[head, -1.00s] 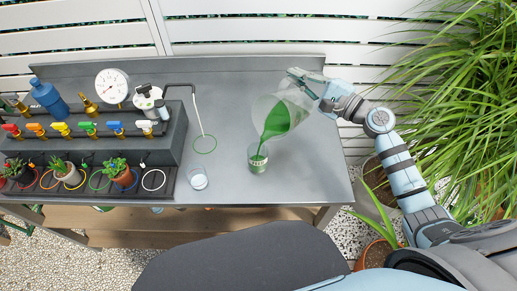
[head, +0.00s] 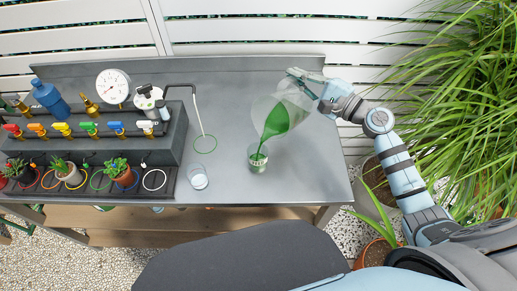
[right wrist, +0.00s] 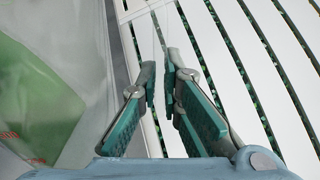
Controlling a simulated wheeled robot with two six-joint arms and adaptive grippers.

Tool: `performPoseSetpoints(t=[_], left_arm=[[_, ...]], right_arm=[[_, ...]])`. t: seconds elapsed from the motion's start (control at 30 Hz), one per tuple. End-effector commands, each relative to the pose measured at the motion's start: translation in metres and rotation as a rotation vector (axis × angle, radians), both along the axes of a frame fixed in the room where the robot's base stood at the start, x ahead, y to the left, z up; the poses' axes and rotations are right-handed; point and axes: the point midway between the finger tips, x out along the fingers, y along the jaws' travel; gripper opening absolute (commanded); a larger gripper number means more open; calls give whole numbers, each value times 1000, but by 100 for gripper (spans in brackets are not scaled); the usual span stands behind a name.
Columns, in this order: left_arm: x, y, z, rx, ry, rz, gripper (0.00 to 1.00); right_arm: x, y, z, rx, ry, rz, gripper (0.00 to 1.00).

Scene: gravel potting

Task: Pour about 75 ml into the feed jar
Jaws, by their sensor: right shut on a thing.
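My right gripper (head: 306,84) is shut on a clear jug (head: 297,97) that holds green liquid (head: 277,120). The jug is tilted to the left, and a green stream runs from its lip into a small clear jar (head: 258,158) with a printed label on the bench. Green liquid shows inside this jar; its exact level is too small to read. In the right wrist view the jug (right wrist: 45,95) fills the left side, and the gripper's fingers (right wrist: 163,85) are close together at its edge. My left gripper is not in view.
Another clear glass (head: 198,180) stands left of the jar. A green ring (head: 205,144) lies on the bench under a thin spout. A block with coloured valves (head: 90,140), a gauge (head: 112,86) and potted plants (head: 118,172) fill the left side. The bench's right part is clear.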

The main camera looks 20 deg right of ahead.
Motion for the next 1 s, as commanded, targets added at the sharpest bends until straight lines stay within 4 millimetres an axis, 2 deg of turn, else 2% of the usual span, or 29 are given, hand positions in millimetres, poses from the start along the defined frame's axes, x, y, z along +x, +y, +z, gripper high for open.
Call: performPoseSetpoints(t=[1.0], left_arm=[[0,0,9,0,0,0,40]], right_arm=[[-3,4,7,-33,-24,0,0]])
